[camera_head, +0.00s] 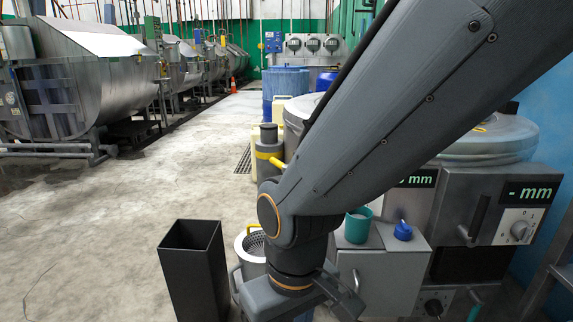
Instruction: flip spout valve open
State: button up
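No spout valve can be made out with certainty. A small teal piece (475,312) shows at the bottom edge, under the right-hand grey machine (522,215); I cannot tell whether it is a valve lever. My gripper (300,302) hangs low at the bottom centre, in front of the grey cabinet (385,265) and beside a perforated metal pot (250,244). Its fingertips are cut off or hidden, so its opening and anything in it cannot be seen. My arm crosses the view from the upper right and hides part of the machines.
A tall black bin (193,270) stands left of the gripper. A teal cup (358,225) and a blue-capped container (403,230) stand on the cabinet. A grey cylinder with a yellow handle (268,156) stands behind. Large steel drums (85,95) line the left; the floor (120,215) between is clear.

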aim_at(274, 161)
jog(key=u, duration=0.25)
jog(key=i, duration=1.05)
jog(key=z, duration=0.2)
